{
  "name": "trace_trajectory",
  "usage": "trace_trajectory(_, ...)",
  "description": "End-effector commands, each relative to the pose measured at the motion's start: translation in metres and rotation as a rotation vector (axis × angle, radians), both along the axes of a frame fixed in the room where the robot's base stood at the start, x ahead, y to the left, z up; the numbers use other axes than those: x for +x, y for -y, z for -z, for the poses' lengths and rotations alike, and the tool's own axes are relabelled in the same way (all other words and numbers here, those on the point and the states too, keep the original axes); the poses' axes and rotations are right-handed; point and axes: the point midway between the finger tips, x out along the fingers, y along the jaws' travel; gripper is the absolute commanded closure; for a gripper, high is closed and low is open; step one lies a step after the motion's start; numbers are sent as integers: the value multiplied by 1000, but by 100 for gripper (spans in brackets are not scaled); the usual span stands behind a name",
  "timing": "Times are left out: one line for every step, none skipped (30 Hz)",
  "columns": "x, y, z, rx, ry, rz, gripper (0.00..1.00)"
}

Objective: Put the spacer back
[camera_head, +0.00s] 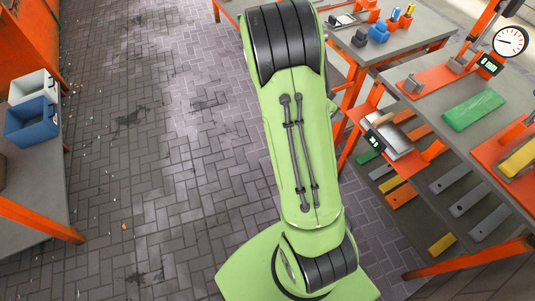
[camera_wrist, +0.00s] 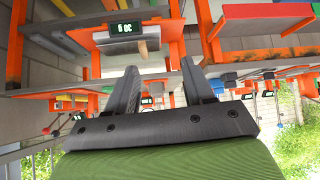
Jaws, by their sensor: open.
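My gripper (camera_wrist: 159,66) shows in the wrist view, with its two dark fingers apart and nothing between them. In the head view only my green arm shows, and the gripper itself is out of sight. No object can be named as the spacer with certainty.
The right-hand workbench (camera_head: 434,105) carries a dial gauge (camera_head: 510,41) and an orange-mounted metal device (camera_head: 394,140). Planks lie on a lower shelf. A blue bin (camera_head: 32,123) and a white bin (camera_head: 33,87) stand at left.

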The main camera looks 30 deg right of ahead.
Motion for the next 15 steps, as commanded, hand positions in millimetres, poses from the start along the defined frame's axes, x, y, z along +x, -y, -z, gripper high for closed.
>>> trace_trajectory(7, -28, -22, 74, 18, -81, 48)
trace_trajectory(9, -46, -33, 120, 15, -140, 48)
trace_trajectory(9, -70, -48, 176, 12, -227, 48)
trace_trajectory(9, -89, -59, 213, 7, -301, 48)
trace_trajectory(6, -108, -71, 247, 2, -378, 48)
trace_trajectory(2, -133, -86, 284, -5, -491, 48)
trace_trajectory(-4, -151, -97, 307, -13, -578, 48)
trace_trajectory(-11, -170, -107, 322, -23, -671, 48)
trace_trajectory(-22, -193, -120, 336, -37, -798, 48)
trace_trajectory(-32, -210, -129, 338, -50, -894, 48)
trace_trajectory(-43, -226, -137, 336, -65, -991, 48)
trace_trajectory(-58, -244, -145, 325, -88, -1111, 48)
trace_trajectory(-70, -256, -150, 312, -105, -1193, 48)
trace_trajectory(-80, -266, -154, 298, -123, -1269, 48)
trace_trajectory(-93, -277, -157, 277, -146, -1354, 48)
